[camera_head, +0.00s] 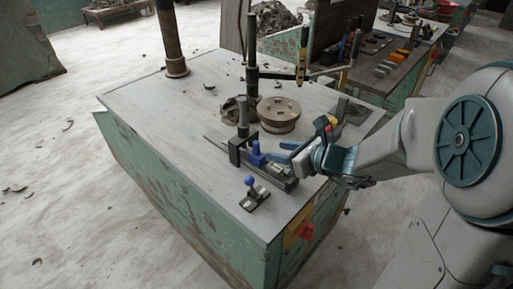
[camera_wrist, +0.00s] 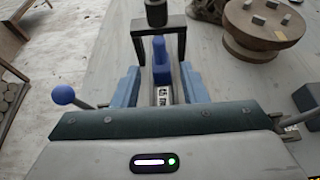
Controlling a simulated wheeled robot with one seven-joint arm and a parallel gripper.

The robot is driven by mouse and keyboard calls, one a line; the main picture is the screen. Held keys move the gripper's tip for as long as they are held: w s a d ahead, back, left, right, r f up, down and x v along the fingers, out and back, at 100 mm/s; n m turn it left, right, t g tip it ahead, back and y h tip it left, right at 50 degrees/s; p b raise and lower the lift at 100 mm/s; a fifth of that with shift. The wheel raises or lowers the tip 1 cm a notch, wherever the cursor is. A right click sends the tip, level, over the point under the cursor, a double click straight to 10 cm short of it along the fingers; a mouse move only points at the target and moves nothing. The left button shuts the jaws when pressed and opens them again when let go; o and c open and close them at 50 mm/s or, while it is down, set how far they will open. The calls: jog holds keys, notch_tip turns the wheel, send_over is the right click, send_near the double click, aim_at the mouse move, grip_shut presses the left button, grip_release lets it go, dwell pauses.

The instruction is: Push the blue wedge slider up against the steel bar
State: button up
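The blue wedge slider (camera_head: 257,156) sits on a dark rail fixture on the workbench. In the wrist view the slider (camera_wrist: 161,62) stands upright, straight ahead between my finger lines. My gripper (camera_head: 279,151) is to the right of the slider in the head view, low over the bench. Its two blue fingers are spread apart in the wrist view (camera_wrist: 160,72), with nothing visible held between them. A dark arch-shaped bracket with a black knob (camera_wrist: 157,15) stands just beyond the slider. I cannot clearly tell which part is the steel bar.
A blue-knobbed clamp (camera_head: 253,193) stands near the bench's front edge; its blue ball (camera_wrist: 64,95) shows at left. A round brown wheel (camera_head: 279,114) and dark post (camera_head: 252,60) stand behind. The bench (camera_head: 160,110) is mostly clear at left.

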aim_at(259, 147)
jog(key=b+x, duration=0.1)
jog(key=x, duration=0.8)
jog(key=shift+w+a+f, duration=0.15)
jog(key=shift+f, duration=0.05)
